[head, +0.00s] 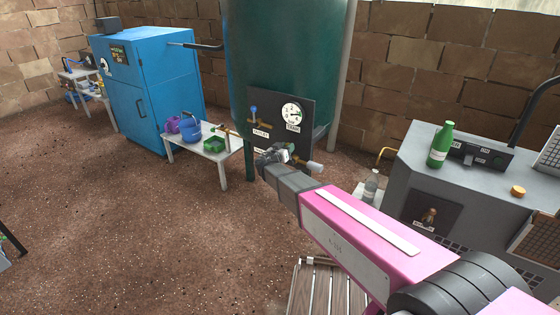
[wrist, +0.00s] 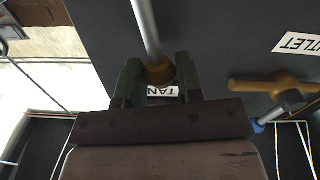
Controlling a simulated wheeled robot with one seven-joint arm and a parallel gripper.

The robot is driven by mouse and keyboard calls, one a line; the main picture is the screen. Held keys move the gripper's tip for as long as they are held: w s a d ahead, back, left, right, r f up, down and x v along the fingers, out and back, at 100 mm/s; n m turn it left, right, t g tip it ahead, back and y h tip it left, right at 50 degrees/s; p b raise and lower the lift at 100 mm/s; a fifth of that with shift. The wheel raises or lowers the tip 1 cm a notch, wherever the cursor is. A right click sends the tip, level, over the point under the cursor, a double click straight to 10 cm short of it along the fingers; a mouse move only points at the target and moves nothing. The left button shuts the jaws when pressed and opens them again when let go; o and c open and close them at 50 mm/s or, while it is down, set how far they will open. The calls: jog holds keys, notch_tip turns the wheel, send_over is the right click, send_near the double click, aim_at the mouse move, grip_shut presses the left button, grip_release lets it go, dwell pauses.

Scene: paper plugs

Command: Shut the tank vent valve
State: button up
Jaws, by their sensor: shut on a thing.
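The tank vent valve (wrist: 160,72) has a brass hub and a straight grey lever (wrist: 145,25), which runs to the top edge of the wrist view. My gripper (wrist: 157,82) has one dark finger on each side of it and is shut on it.
A gauge (head: 292,113) sits above. A low table (head: 218,152) stands left, a grey cabinet (head: 400,175) with a green bottle (head: 440,145) right.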

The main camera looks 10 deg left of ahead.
jog(key=shift+d, duration=0.1)
jog(key=shift+s+d+r+m, duration=0.1)
jog(key=shift+s+d+m, duration=0.1)
jog(key=shift+d+m, duration=0.35)
jog(key=shift+s+d+m, duration=0.15)
jog(key=shift+d+m, duration=0.05)
jog(key=shift+m, duration=0.55)
jog(key=o, duration=0.7)
jog(key=shift+o, duration=0.2)
jog(key=shift+s, duration=0.15)
jog(key=shift+v, duration=1.85)
jog(key=shift+s+a, duration=0.1)
